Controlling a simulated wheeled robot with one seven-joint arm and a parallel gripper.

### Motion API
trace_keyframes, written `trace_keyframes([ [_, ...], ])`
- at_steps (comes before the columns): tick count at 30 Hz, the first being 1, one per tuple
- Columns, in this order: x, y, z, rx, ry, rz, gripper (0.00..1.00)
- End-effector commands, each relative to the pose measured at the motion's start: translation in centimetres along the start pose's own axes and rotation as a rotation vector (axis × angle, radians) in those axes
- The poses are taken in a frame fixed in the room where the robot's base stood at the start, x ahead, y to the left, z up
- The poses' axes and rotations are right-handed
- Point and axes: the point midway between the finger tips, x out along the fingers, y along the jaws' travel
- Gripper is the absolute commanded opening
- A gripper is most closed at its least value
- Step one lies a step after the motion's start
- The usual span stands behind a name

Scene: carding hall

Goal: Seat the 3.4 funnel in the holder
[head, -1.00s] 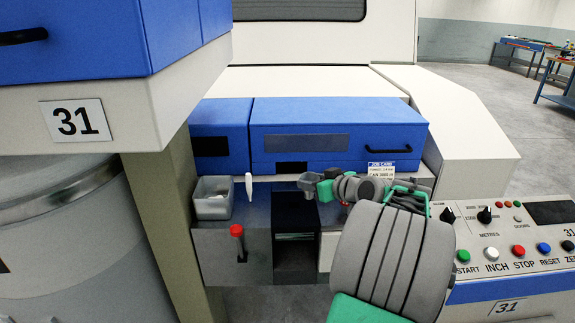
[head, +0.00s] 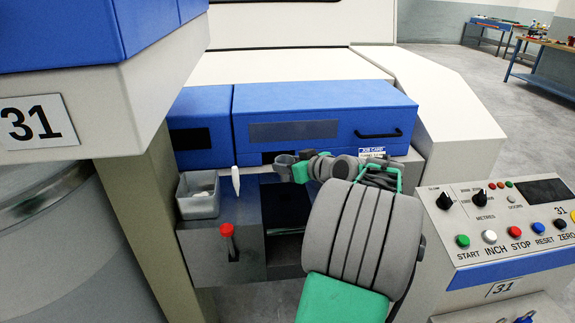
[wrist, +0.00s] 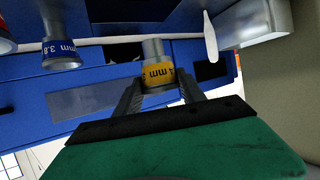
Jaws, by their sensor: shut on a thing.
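My gripper (wrist: 160,88) is shut on a grey funnel with a yellow band (wrist: 158,75) in the wrist view. The visible end of its lettering reads "4 mm"; the rest is hidden. In the head view my gripper (head: 287,168) is above the grey-blue ledge, just in front of the blue cabinet. The funnel's grey body shows only small there. A second funnel with a blue band marked 3.8 mm (wrist: 61,53) stands at the left of the wrist view, apart from my gripper. I cannot make out the holder clearly.
A grey bin (head: 199,196), a white upright piece (head: 236,181) and a red-knobbed lever (head: 227,231) are left of my gripper. A dark opening (head: 284,222) lies below it. The blue cabinet (head: 320,125) closes off the back. The button panel (head: 510,225) is at the right.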

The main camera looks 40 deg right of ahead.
Motion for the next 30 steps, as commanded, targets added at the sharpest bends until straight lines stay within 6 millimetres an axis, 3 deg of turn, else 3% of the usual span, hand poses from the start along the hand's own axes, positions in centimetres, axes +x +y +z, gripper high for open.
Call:
trace_keyframes([
  [30, 2.9, -0.1, 6.9, -0.002, 0.001, -0.001, 0.0],
])
